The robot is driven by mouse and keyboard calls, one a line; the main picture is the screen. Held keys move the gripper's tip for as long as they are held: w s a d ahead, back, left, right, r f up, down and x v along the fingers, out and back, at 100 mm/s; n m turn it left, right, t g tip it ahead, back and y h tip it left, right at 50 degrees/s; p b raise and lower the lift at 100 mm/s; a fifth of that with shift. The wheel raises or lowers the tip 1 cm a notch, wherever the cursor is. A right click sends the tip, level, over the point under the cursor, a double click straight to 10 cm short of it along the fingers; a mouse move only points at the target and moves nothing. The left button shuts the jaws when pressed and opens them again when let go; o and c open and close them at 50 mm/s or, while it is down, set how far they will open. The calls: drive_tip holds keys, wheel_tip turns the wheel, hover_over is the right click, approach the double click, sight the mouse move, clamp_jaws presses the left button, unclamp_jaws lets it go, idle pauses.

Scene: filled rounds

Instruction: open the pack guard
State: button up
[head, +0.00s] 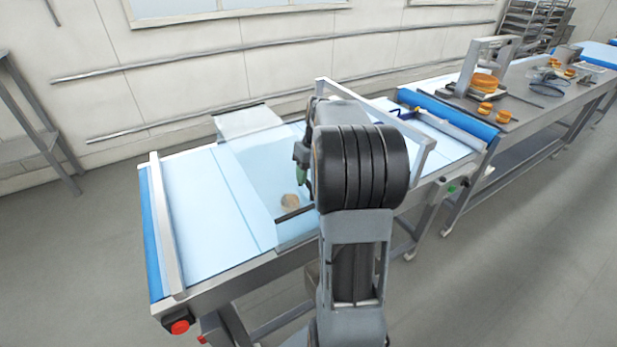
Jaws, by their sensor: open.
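The pack guard (262,172) looks like a clear panel over the near belt, lying flat or nearly so. A dark bar (293,214), which looks like its handle, runs along its front edge. A small tan round (289,201) shows at the panel, behind the bar; I cannot tell whether it lies under it. My gripper (301,172) shows in part as a dark green and grey piece left of my thick black arm joint. It is open, above the panel and apart from the bar as far as I can see. My arm hides the guard's right side.
The blue-white conveyor (205,200) has a metal rail at its left end and a red button (180,327) at its front corner. A metal arch (425,150) stands behind my arm. A table (530,100) with orange rounds (484,84) is at right. The floor in front is clear.

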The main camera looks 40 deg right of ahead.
drive_tip(key=shift+a+f, duration=0.15)
drive_tip(key=shift+f, duration=0.5)
clamp_jaws()
